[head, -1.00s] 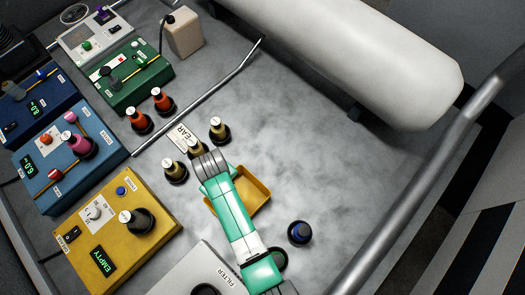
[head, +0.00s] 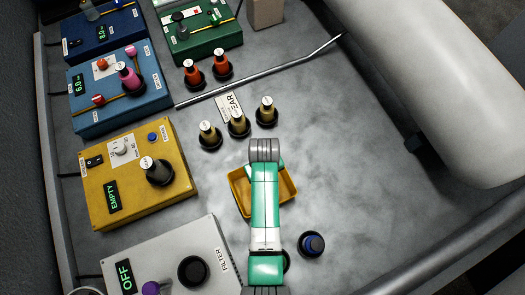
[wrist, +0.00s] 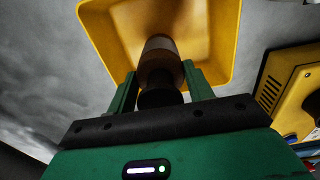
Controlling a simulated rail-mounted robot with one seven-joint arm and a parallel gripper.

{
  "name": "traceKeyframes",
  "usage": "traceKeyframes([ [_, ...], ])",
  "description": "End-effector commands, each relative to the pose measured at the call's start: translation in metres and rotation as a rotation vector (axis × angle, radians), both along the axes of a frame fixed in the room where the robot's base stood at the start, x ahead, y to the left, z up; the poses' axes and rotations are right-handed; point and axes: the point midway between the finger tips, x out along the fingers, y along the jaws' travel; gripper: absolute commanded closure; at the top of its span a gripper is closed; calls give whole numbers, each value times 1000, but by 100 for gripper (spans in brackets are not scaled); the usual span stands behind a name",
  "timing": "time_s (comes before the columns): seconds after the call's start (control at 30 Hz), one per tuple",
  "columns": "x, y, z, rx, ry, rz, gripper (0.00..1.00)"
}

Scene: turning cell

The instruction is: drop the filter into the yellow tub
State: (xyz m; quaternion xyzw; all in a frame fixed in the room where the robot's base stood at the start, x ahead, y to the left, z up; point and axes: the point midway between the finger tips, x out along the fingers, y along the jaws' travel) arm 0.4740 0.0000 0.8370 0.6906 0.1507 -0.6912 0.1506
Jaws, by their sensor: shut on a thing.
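The yellow tub (head: 287,186) stands on the grey bench, partly hidden under my green arm in the head view. In the wrist view its open inside and rim (wrist: 226,62) fill the top middle. My gripper (wrist: 160,80) is shut on the filter (wrist: 160,55), a dark round piece with a brownish band and pale far end. The filter lines up with the tub's opening in the wrist view; I cannot tell how high it is above the floor of the tub. My gripper's fingers and the filter are hidden by my arm in the head view.
Several tan-topped bottles in black holders (head: 238,123) stand just behind the tub. A blue-topped piece in a black holder (head: 311,244) is at its lower right. A yellow box (head: 135,185) and grey filter box (head: 215,235) are to the left. A metal rail (head: 275,75) lies behind.

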Motion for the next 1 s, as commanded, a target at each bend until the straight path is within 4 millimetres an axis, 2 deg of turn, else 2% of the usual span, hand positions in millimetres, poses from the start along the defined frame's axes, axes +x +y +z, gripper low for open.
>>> traceKeyframes([
  [0.17, 1, 0, 2, 0, -1, 0, 93],
  [0.2, 1, 0, 2, 0, -1, 0, 45],
  [0.3, 0, 0, 2, 0, -1, 0, 25],
  [0.57, 0, 0, 1, 0, 0, 0, 23],
  [0.63, 0, 0, 7, 0, -1, 0, 23],
  [0.9, 1, 0, 60, -1, -4, 0, 23],
  [1.0, 1, 0, 73, 0, -2, 0, 23],
])
